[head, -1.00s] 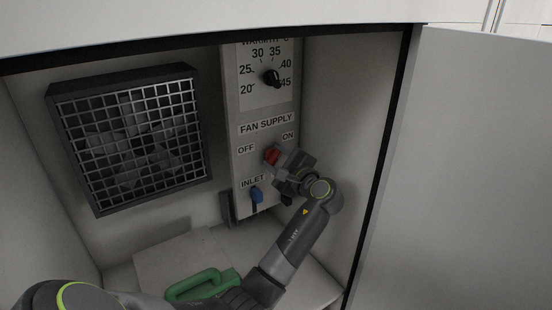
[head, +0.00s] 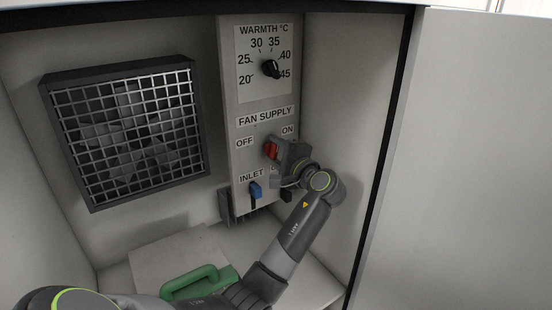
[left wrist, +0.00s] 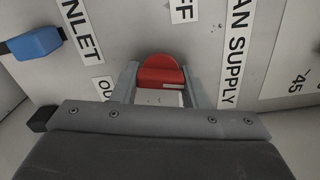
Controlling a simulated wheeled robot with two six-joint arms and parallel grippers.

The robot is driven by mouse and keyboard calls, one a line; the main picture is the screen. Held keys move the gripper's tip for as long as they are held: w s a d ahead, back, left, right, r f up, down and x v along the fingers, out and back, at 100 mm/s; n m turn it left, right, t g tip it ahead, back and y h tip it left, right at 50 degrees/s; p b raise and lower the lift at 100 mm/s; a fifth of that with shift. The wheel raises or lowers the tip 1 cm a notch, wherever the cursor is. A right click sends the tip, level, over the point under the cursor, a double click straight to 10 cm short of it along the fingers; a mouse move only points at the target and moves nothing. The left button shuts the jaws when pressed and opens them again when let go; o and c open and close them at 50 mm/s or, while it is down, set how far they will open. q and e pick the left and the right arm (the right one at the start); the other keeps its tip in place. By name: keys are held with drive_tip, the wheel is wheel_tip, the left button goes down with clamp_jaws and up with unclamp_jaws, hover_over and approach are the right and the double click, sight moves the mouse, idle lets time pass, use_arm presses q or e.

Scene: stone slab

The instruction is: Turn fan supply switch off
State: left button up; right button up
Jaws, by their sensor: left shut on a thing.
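The fan supply switch is a red rotary handle (head: 271,151) on the grey control panel, below the "FAN SUPPLY" label (head: 265,116). "OFF" (head: 245,142) is to its left and "ON" (head: 288,131) to its upper right. My left gripper (head: 278,150) reaches it from the right and is shut on it. In the left wrist view the red handle (left wrist: 161,76) sits between the two grey fingers (left wrist: 158,90). The handle's exact setting is hard to tell, as the gripper covers part of it. My right gripper is not in view.
A black warmth dial (head: 271,69) is above, and a blue inlet lever (head: 255,191) and a dark outlet lever (head: 286,196) are below. A grilled fan (head: 130,135) is on the back wall. A green handle (head: 200,285) is below. The open cabinet door (head: 470,160) is on the right.

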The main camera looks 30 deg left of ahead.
use_arm(q)
drive_tip(key=n+b, duration=0.5)
drive_tip(key=n, duration=0.1)
drive_tip(key=shift+r+n+b, duration=0.15)
drive_tip(key=shift+n+b, duration=1.45)
drive_tip(key=shift+n, duration=0.7)
drive_tip(key=o, duration=1)
drive_tip(key=shift+a, duration=0.1)
drive_tip(key=shift+s, duration=0.1)
drive_tip(key=b+v, duration=0.4)
drive_tip(key=v, duration=1.3)
drive_tip(key=shift+s+d, duration=0.1)
drive_tip(key=shift+d, duration=0.15)
